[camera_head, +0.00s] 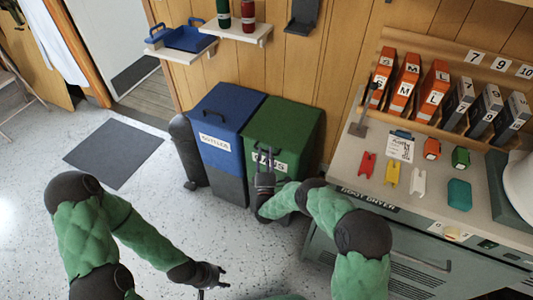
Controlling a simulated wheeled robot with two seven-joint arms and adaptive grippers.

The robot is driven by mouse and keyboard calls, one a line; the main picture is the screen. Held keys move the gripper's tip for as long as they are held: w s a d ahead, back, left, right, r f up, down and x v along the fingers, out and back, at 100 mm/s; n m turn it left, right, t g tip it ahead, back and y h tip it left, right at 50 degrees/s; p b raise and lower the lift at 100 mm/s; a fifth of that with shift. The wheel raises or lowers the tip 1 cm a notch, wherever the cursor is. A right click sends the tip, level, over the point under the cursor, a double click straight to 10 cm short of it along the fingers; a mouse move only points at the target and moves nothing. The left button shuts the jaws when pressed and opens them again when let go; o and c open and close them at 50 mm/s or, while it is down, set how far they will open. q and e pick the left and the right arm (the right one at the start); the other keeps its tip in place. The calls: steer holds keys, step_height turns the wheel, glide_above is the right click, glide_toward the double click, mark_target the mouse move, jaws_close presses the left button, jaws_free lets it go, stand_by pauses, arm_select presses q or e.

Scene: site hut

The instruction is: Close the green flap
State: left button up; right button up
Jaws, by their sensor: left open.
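The green flap (285,120) is the top of the green bin, which stands beside the blue bin against the wood wall. The flap appears to lie flat on the bin; a small gap could not be made out. My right gripper (265,158) is at the front of the green bin, in front of its white label (278,166) and just below the flap's front edge. Whether it touches the bin, and how far its fingers are apart, is unclear. My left gripper (214,282) is open and empty, low over the floor in front of the bins.
The blue bin (218,125) stands left of the green one, with a dark cylinder (187,150) beside it. A shelf (238,31) hangs above. The speckled floor at left is mostly clear.

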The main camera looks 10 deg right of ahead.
steer(key=v, duration=1.1)
steer(key=shift+s+f, duration=0.15)
